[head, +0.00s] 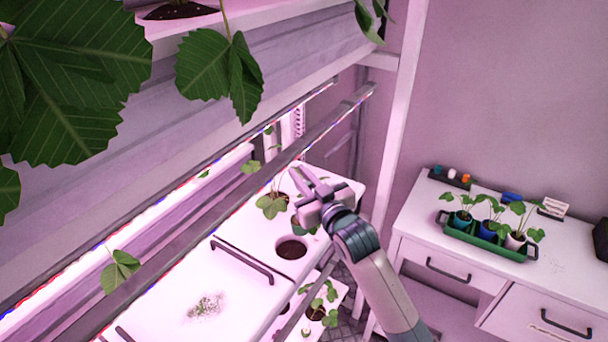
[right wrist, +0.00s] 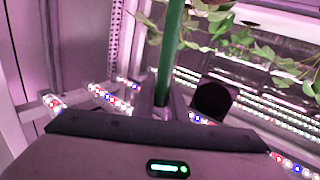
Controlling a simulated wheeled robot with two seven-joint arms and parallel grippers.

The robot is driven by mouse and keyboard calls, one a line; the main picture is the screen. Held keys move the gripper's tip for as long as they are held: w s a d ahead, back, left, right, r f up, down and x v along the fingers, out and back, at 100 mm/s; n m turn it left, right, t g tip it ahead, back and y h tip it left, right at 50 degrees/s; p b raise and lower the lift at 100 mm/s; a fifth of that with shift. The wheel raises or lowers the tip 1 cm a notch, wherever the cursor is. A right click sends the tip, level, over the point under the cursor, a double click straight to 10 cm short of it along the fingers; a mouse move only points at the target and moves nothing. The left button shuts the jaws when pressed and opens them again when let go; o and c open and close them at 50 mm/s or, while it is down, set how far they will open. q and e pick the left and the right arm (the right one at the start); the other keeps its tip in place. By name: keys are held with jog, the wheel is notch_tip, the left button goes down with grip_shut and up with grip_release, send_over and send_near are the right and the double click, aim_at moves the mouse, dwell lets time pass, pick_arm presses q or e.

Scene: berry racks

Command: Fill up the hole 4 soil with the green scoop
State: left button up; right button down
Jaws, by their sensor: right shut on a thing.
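My right gripper (head: 303,179) is over the far end of the white rack tray (head: 232,262). In the right wrist view it is shut on the green scoop (right wrist: 169,45), whose thin green handle rises from between the fingers. The scoop's bowl cannot be made out, so I cannot tell whether it holds soil. A round hole (head: 291,248) with dark soil is in the tray, below and left of the gripper. No number shows on it, so I cannot tell whether it is hole 4. A leafy plant (head: 272,206) stands just beyond it. My left gripper is out of view.
An upper shelf (head: 200,85) with large leaves overhangs at upper left. Light rails (head: 330,115) run along the rack. Crumbs (head: 206,306) lie on the tray. A lower tray holds a plant (head: 316,312). At right, a table (head: 400,220) bears a green tray (head: 487,243) of potted plants.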

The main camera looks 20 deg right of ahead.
jog(key=a+f+n+g+h, duration=0.1)
jog(key=a+f+n, duration=0.4)
jog(key=a+n, duration=0.2)
jog(key=w+a+f+n+h, duration=0.1)
jog(key=a+f+n+h, duration=0.1)
jog(key=a+f+n, duration=0.2)
jog(key=shift+a+f+n+g, duration=0.4)
jog(key=shift+a+n, duration=1)
jog(key=shift+a, duration=0.2)
dwell(0.5)
